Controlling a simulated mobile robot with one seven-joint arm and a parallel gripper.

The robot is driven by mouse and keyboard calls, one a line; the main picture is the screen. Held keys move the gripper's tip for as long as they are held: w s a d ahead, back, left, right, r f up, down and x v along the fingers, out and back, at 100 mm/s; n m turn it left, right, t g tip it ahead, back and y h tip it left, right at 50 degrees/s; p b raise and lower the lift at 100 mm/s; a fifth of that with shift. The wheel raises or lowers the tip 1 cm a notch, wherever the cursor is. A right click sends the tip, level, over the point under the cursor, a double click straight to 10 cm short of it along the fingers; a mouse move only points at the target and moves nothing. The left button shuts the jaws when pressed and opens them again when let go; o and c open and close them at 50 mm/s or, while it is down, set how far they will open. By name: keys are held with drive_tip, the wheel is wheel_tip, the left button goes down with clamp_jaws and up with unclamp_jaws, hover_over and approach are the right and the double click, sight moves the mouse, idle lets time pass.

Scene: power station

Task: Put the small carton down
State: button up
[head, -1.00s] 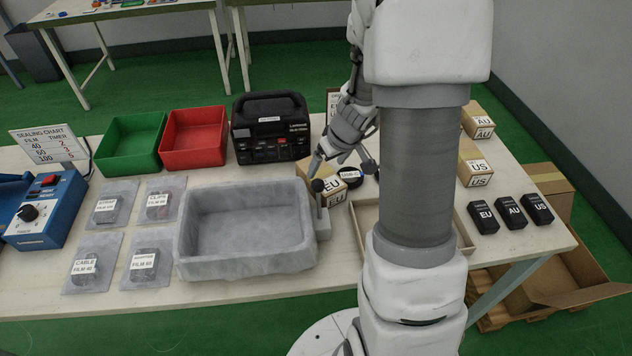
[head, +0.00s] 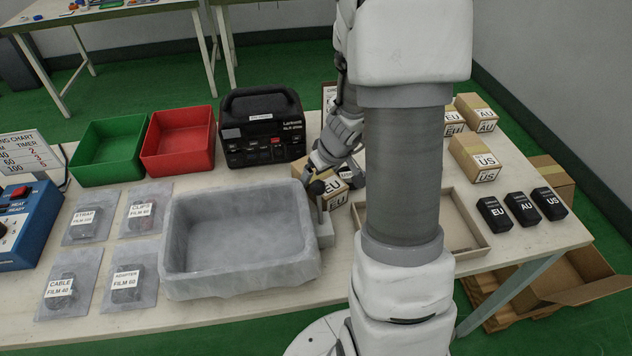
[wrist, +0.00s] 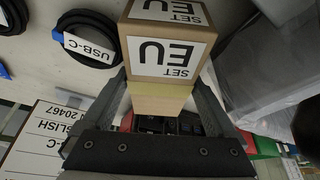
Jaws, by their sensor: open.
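The small carton (head: 333,199) is a brown box with white EU labels. In the head view it sits on the table just right of the grey tub, partly hidden by my gripper (head: 338,182). In the wrist view the carton (wrist: 165,52) shows its "SET EU" labels upside down. My gripper (wrist: 162,98) is open, with one finger on each side of the carton's near end. I cannot tell whether the fingers touch it.
The grey tub (head: 240,279) stands close left of the carton. A shallow cardboard tray (head: 468,222) lies to the right, partly behind my arm. A coiled USB-C cable (wrist: 88,42) lies beside the carton. A black case (head: 262,130) stands behind the tub.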

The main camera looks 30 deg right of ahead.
clamp_jaws()
idle(0.5)
